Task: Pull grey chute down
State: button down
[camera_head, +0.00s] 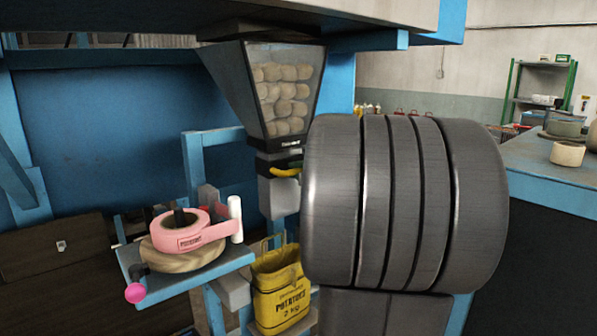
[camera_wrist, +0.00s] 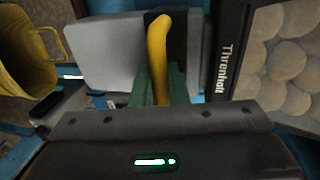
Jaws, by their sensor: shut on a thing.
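The grey chute (camera_head: 280,197) hangs below the hopper in the head view, above the yellow sack. It shows as a pale grey block in the wrist view (camera_wrist: 108,52). Its curved yellow handle (camera_head: 286,172) sticks out near the top of the chute. In the wrist view the handle (camera_wrist: 158,35) runs between the green fingers of my gripper (camera_wrist: 160,86), which is shut on it. In the head view my arm hides the gripper.
A hopper (camera_head: 252,85) full of potatoes is above the chute. A yellow potato sack (camera_head: 280,290) hangs open below it. A pink tape roll (camera_head: 182,232) sits on a small blue stand at left. A blue-edged bench (camera_head: 550,192) is at right.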

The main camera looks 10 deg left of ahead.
notch_tip(320, 180, down, 17)
jog(key=b, duration=1.6)
jog(key=shift+r, duration=0.2)
jog(key=shift+f, duration=0.1)
jog(key=c, duration=1.6)
grip_release()
jog(key=shift+o, duration=0.6)
jog(key=b+v, duration=0.1)
jog(key=v, duration=1.3)
jog(key=p+x, duration=0.1)
jog(key=x, duration=1.3)
jog(key=shift+r, duration=0.25)
